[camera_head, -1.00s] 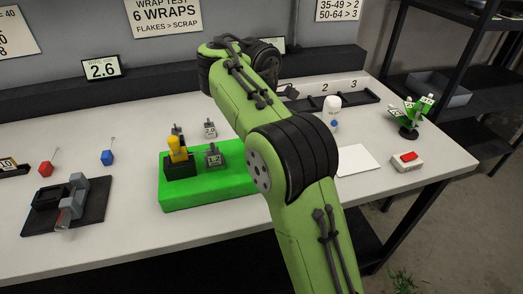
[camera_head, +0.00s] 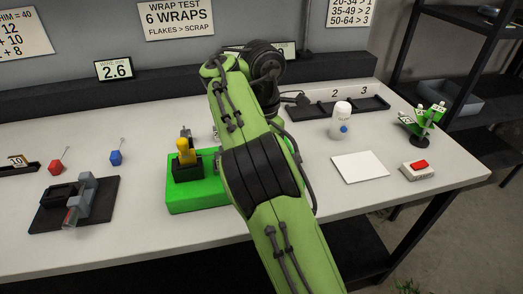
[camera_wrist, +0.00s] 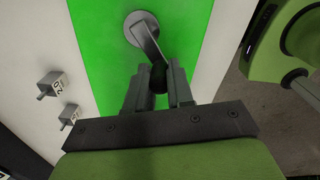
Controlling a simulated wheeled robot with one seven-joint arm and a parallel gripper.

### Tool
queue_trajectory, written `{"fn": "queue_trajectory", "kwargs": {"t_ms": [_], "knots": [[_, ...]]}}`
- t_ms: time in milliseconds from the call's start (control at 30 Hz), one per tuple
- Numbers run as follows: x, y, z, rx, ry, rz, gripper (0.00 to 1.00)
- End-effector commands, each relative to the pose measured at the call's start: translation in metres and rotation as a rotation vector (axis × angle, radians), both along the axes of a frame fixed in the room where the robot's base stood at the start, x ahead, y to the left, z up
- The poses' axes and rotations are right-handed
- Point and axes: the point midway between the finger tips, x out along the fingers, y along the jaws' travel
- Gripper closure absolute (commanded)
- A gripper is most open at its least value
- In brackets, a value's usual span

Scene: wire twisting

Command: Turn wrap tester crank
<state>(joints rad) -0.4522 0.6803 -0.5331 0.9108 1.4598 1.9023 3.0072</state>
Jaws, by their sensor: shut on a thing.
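The wrap tester is a bright green block (camera_head: 195,197) on the white table, with a yellow-topped black part (camera_head: 185,158) at its left end. My arm covers its right part in the head view. In the wrist view, the green surface (camera_wrist: 97,45) carries a grey metal crank (camera_wrist: 147,35) with a round hub and a dark knob (camera_wrist: 158,75) at its near end. My gripper (camera_wrist: 158,84) is shut on this knob, one finger on each side. The head view hides my gripper and the crank behind my arm.
Small grey labelled blocks (camera_wrist: 54,84) stand beside the green block. A black fixture (camera_head: 75,205) is at left, a white bottle (camera_head: 342,121), white sheet (camera_head: 359,167) and red button box (camera_head: 417,170) at right. Bare table lies in front of the fixture.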

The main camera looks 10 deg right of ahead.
Motion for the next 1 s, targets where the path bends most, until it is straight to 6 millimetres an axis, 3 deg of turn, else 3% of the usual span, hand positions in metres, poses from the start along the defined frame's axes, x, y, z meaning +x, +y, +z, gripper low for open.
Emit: {"fn": "queue_trajectory", "kwargs": {"t_ms": [100,133,300,633,1000], "knots": [[0.0,-0.001,0.0,-0.001,0.001,-0.003,1.0],[0.0,-0.001,0.0,-0.001,0.001,-0.003,0.77],[0.0,-0.001,0.0,-0.001,0.001,-0.002,0.53],[0.0,-0.001,0.005,-0.001,0.002,-0.001,0.53],[-0.001,-0.001,0.074,-0.002,0.001,-0.002,0.53]]}}
